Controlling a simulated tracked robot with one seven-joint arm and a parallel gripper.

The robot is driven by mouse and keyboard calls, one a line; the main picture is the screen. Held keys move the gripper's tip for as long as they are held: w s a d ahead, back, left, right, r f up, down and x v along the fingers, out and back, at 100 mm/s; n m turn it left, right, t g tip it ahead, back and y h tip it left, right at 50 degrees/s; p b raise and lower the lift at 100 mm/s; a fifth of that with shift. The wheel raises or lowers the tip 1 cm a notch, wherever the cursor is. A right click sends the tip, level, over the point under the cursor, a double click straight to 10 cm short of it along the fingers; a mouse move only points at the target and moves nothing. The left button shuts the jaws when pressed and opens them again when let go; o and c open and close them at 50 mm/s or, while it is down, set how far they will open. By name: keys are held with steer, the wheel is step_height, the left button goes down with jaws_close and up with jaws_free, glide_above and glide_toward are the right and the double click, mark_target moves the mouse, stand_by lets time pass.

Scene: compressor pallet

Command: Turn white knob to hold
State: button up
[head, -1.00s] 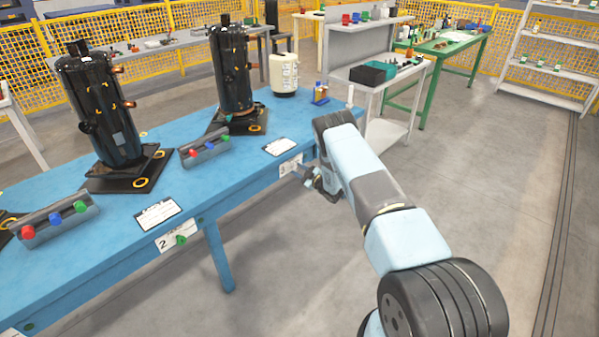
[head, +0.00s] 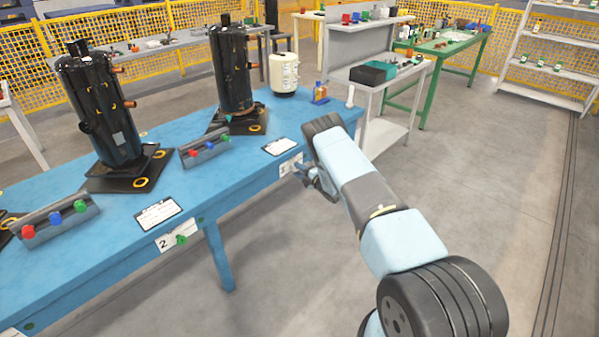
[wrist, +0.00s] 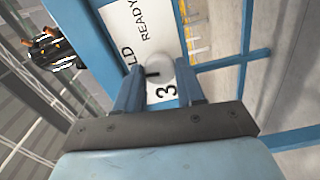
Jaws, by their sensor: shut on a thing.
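The white knob (wrist: 160,69) sits on a white label plate (wrist: 140,22) on the front of the blue bench. The plate carries the word READY, the letters LD of a partly covered word, and a number 3. A short dark mark shows on the left part of the knob in the wrist view. My gripper (wrist: 160,80) is shut on the knob, one finger on each side of it. In the head view my gripper (head: 312,177) is at the bench's front edge, beside the number 3 plate (head: 288,166), and the knob is hidden.
The blue bench (head: 120,235) bears black compressors (head: 232,70), button boxes (head: 205,149) and clipboards (head: 280,146). The floor right of my arm is clear.

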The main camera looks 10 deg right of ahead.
steer(key=shift+s+a+f+n, duration=0.1)
steer(key=shift+f+n, duration=0.1)
steer(key=shift+n, duration=0.3)
steer(key=shift+f, duration=0.1)
steer(key=o, duration=1)
steer(key=v, duration=1.3)
steer(key=shift+s+d, duration=0.2)
steer(key=shift+d, duration=0.05)
